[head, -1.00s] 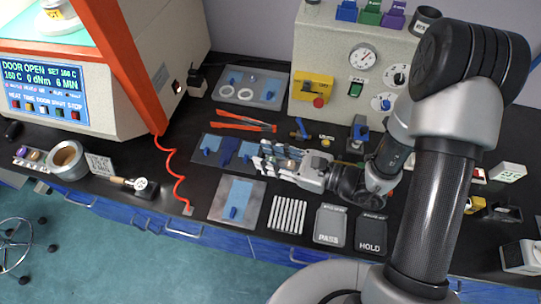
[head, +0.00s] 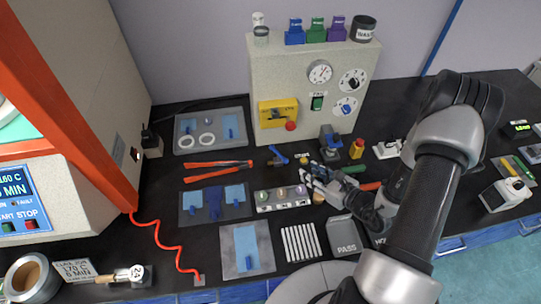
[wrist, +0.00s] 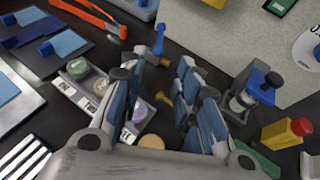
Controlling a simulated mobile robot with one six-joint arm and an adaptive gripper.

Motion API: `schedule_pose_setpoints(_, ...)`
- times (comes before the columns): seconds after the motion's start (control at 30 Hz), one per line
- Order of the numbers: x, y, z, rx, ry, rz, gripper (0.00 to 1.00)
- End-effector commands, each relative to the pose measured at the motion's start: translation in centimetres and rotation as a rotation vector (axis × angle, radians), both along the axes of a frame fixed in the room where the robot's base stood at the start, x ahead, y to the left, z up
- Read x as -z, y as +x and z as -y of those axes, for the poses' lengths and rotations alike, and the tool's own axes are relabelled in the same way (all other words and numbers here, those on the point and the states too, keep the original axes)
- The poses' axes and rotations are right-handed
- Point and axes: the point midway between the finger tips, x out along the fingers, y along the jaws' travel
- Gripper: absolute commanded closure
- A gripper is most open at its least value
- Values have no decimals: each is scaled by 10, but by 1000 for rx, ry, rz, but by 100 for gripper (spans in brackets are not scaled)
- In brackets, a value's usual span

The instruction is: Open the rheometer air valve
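A small valve with a blue lever (head: 278,153) lies on the black bench, in front of the beige control box. In the wrist view its blue lever (wrist: 158,40) shows beyond my fingertips, with brass-coloured parts near it. I cannot tell the lever's exact setting. My gripper (head: 310,176) hovers over the bench, to the right of and nearer than the valve. In the wrist view my gripper (wrist: 160,78) has its fingers wide apart with nothing held between them. The rheometer (head: 60,180) stands at the left with a screen and buttons.
The control box (head: 290,75) carries a gauge and dials. A sample tray (head: 262,206) with several round pieces lies left of my gripper. Orange-red tongs (head: 215,164) lie left of the valve. A blue-topped device (head: 330,142) and a red-capped yellow bottle (head: 356,149) stand right.

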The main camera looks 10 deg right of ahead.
Motion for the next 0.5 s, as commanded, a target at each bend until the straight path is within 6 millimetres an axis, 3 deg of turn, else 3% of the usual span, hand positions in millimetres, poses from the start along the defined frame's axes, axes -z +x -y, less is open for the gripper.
schedule_pose_setpoints(0.5,42,85,-49,-9,-1,2,70)
